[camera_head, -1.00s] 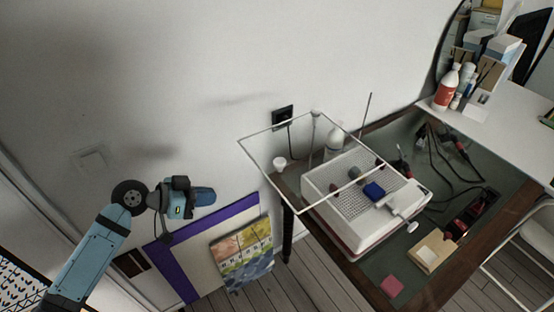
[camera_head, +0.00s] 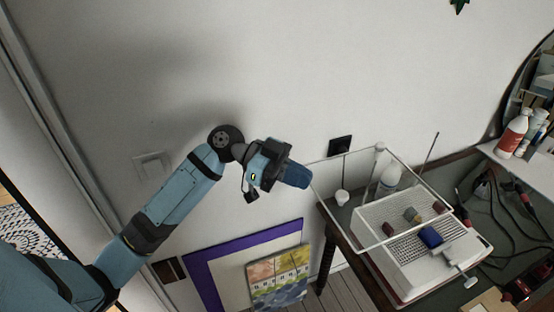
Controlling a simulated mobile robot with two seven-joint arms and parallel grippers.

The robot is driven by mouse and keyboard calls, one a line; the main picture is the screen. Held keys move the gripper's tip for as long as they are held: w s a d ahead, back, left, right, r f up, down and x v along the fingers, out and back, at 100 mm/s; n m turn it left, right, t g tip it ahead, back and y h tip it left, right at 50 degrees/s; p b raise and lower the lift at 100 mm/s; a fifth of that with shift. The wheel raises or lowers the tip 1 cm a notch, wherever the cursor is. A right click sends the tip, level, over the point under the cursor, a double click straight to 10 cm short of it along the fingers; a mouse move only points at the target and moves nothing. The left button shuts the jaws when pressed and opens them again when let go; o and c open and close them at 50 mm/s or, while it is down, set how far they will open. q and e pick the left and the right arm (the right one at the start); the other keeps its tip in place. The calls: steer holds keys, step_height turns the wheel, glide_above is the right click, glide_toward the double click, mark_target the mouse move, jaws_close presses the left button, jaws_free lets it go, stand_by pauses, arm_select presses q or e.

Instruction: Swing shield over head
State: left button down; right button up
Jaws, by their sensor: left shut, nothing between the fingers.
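A clear shield with a thin white frame (camera_head: 414,177) hangs over a white bench unit with a perforated top (camera_head: 385,212). A post (camera_head: 379,160) stands at its far edge. Which part is the head, I cannot tell for sure. A blue block (camera_head: 431,237), a grey piece (camera_head: 411,215) and small dark red pieces (camera_head: 388,229) sit on the unit's top. My left gripper (camera_head: 307,181) is shut and empty. In the picture its tip is beside the frame's far left corner; whether they touch, I cannot tell. My right gripper is not in view.
The unit stands on a dark-topped table (camera_head: 470,192) with cables and tools at right. A wall with a black socket (camera_head: 340,146) is close behind my left arm.

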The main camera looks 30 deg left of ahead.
mark_target(323, 198)
arm_select(q)
steer(key=shift+p+x, duration=0.65)
steer(key=shift+x, duration=1.85)
